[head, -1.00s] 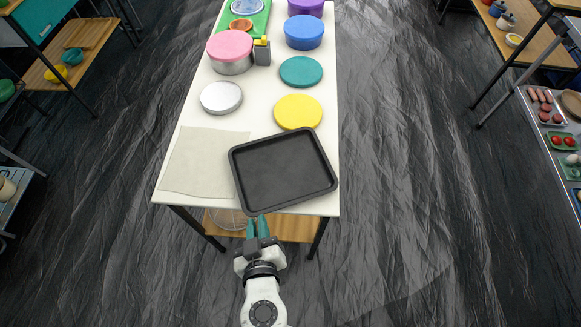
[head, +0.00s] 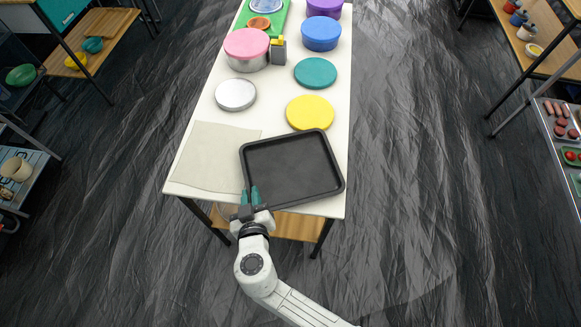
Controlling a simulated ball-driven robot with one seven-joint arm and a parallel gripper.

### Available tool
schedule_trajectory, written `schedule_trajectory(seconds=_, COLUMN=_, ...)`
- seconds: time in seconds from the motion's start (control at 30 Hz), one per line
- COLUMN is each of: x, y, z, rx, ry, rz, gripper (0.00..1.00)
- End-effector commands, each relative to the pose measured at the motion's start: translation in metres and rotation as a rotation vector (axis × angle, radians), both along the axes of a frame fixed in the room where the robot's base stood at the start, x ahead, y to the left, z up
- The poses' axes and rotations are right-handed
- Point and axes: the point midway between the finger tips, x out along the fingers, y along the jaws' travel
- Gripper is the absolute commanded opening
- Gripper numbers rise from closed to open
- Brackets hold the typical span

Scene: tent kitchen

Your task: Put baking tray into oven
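The baking tray (head: 292,167) is a dark grey rectangular pan with a raised rim. It lies slightly turned at the near right corner of the white table and is empty. My gripper (head: 250,190) is at the tray's near left corner, with its two teal fingers pointing away from me. The fingers stand a little apart and overlap the tray's edge in this view. I cannot tell whether they touch the rim. No oven shows in this view.
Dark floor is clear on both sides. Shelves stand at far left and right.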

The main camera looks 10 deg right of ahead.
Motion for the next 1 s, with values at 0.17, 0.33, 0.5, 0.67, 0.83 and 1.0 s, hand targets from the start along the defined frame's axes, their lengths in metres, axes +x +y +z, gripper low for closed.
schedule_trajectory(seconds=0.17, x=0.0074, y=-0.0004, z=-0.0035, rx=-0.001, ry=0.001, rz=0.0, gripper=0.16)
schedule_trajectory(seconds=0.33, x=0.0072, y=-0.0005, z=-0.0035, rx=-0.001, ry=0.001, rz=0.0, gripper=0.16)
schedule_trajectory(seconds=0.5, x=0.007, y=-0.0005, z=-0.0034, rx=-0.001, ry=0.0, rz=0.0, gripper=0.0)
schedule_trajectory(seconds=0.67, x=0.0069, y=-0.0004, z=-0.0034, rx=-0.001, ry=0.0, rz=0.0, gripper=0.0)
schedule_trajectory(seconds=0.83, x=0.0068, y=-0.0004, z=-0.0034, rx=-0.001, ry=0.0, rz=0.0, gripper=0.0)
schedule_trajectory(seconds=1.0, x=0.0068, y=-0.0004, z=-0.0034, rx=-0.001, ry=0.0, rz=0.0, gripper=0.0)
